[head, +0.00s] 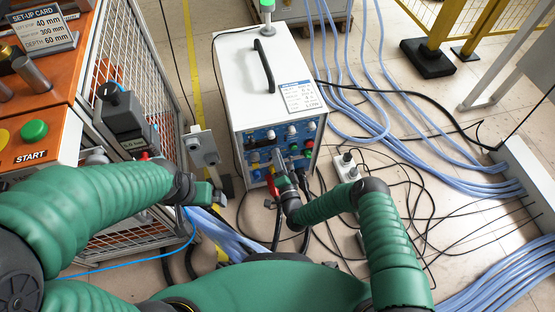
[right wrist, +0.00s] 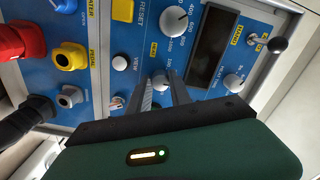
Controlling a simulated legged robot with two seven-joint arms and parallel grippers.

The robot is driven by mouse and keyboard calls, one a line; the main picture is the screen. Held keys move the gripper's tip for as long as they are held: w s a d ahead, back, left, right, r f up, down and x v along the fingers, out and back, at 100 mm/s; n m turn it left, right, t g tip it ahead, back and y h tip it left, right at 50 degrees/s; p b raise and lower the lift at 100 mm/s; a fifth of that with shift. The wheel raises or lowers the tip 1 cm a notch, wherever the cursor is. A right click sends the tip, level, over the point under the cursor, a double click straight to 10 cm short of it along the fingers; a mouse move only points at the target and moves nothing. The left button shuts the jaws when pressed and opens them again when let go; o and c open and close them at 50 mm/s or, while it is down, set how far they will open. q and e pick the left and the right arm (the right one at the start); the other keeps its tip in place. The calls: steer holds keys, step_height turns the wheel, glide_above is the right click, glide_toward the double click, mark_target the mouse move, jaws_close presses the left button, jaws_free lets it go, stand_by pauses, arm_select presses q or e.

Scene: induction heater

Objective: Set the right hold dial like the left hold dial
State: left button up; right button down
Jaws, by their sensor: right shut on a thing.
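The white heater (head: 262,75) stands on the floor with its blue control panel (head: 258,134) facing me. My right gripper (head: 279,165) reaches the panel. In the right wrist view, its fingers (right wrist: 161,92) are shut on a small grey dial (right wrist: 160,78) under a yellow label; its pointer is partly hidden. A second small dial (right wrist: 233,81) sits to the right, clear of the fingers. I cannot read which of these is the left or right hold dial. My left gripper (head: 217,194) is beside the heater, away from the panel; its jaws are unclear.
A larger numbered dial (right wrist: 173,21), a dark display (right wrist: 207,60) and a black-tipped lever (right wrist: 277,45) are close to the right fingers. A red plug (right wrist: 22,40) is at the left. Blue hoses (head: 400,120) and black cables cover the floor right of the heater.

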steer(key=shift+d+f+m+b, duration=0.1)
steer(key=shift+m+b, duration=0.25)
steer(key=shift+m, duration=0.85)
steer(key=shift+d+f+m+b, duration=0.1)
steer(key=shift+m+b, duration=0.25)
steer(key=shift+m, duration=0.85)
steer(key=c, duration=1.2)
jaws_free()
steer(key=shift+r, duration=0.1)
steer(key=shift+a, duration=0.1)
